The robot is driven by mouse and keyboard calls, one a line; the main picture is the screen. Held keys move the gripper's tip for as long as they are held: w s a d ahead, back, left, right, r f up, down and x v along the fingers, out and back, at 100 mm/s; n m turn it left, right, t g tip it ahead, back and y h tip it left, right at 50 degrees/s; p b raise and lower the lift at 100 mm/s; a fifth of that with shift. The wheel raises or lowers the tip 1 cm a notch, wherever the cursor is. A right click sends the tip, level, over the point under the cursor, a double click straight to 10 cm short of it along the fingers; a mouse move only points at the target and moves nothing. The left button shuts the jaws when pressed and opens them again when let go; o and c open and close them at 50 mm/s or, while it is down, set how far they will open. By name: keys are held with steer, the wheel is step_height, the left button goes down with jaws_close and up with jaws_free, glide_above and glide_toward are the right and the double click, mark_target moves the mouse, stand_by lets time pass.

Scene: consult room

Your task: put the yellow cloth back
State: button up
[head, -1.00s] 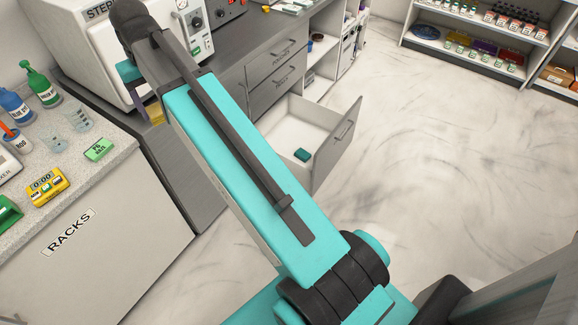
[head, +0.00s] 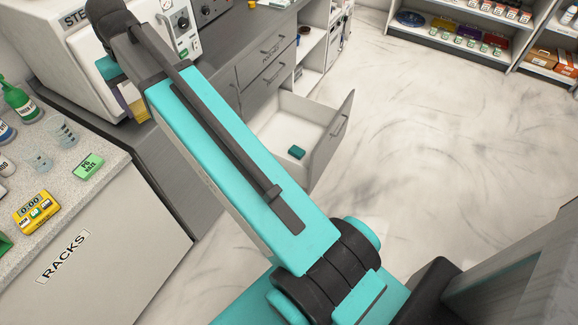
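A small yellow patch (head: 130,99) shows beside my arm, in front of the white sterilizer (head: 72,58). Most of it is hidden, and I cannot tell whether it is the yellow cloth. No other cloth is plain to see.
The speckled counter (head: 105,195) labelled RACKS carries a yellow timer (head: 38,212), a green box (head: 88,166), beakers and bottles. Shelves (head: 470,55) with boxes and jars stand at the back right. The marble floor (head: 430,150) between is clear. The open drawer juts into it.

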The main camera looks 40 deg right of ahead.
steer(key=shift+a, duration=0.25)
